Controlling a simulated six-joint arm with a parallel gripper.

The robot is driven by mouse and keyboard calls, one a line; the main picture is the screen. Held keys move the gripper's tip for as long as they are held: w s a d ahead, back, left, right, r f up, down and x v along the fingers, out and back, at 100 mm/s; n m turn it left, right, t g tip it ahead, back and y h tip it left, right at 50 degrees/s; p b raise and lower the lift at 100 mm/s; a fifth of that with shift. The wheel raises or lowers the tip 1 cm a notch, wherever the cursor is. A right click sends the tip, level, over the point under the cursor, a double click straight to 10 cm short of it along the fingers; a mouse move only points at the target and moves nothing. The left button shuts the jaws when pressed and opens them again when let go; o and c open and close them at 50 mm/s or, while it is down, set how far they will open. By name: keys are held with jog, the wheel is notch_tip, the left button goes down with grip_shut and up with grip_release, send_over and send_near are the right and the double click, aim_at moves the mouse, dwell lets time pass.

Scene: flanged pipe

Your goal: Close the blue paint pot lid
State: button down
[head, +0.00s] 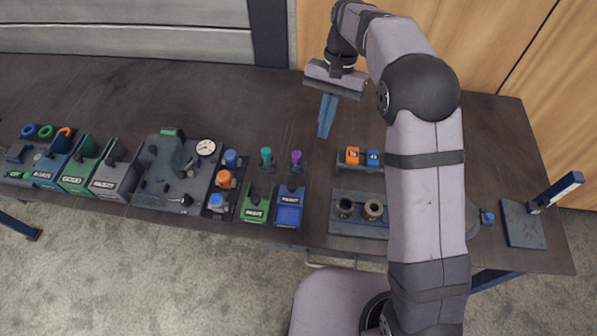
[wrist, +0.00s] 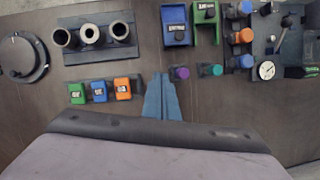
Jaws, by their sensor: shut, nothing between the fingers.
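My gripper (head: 325,133) is shut and empty, its blue fingers pointing down above the back middle of the table; in the wrist view the closed fingers (wrist: 162,105) show at the lower middle. I cannot tell which blue item is the paint pot. Candidates are a blue labelled box (head: 289,212) at the front middle, also in the wrist view (wrist: 176,25), and a small blue labelled block (head: 374,158) in a rack, also in the wrist view (wrist: 99,90). No lid state is readable. My gripper touches neither.
A purple-topped peg (head: 296,157) and a teal-topped peg (head: 266,155) stand near the gripper. A green box (head: 256,207) is beside the blue box. An orange block (head: 352,155) is in the rack. A block of dark cups (head: 358,226) stands in front. The back left is clear.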

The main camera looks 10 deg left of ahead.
jog(key=a, duration=0.1)
jog(key=a+f, duration=0.1)
jog(key=w+a, duration=0.1)
jog(key=shift+a+f+g+b, duration=0.2)
jog(key=shift+f+g+b, duration=0.1)
jog(key=shift+b, duration=0.05)
jog(key=p, duration=0.3)
send_near(291, 193)
jog(key=w+f, duration=0.1)
jog(key=w, duration=0.1)
jog(key=w+d+f, duration=0.1)
jog(key=w+f, duration=0.1)
jog(key=shift+w+d+f, duration=0.2)
jog(key=shift+w+d, duration=0.05)
jog(key=shift+s+a+f+p, duration=0.15)
jog(key=shift+s+f+p, duration=0.05)
jog(key=shift+s+p, duration=0.15)
jog(key=shift+s+a+p, duration=0.15)
jog(key=shift+s+p, duration=0.2)
jog(key=shift+s, duration=0.2)
jog(key=shift+s+a+p, duration=0.15)
jog(key=shift+s+p, duration=0.15)
jog(key=shift+s, duration=0.3)
jog(key=shift+s+a+f, duration=0.1)
jog(key=shift+s+f, duration=0.05)
jog(key=shift+s, duration=0.3)
jog(key=shift+s, duration=0.1)
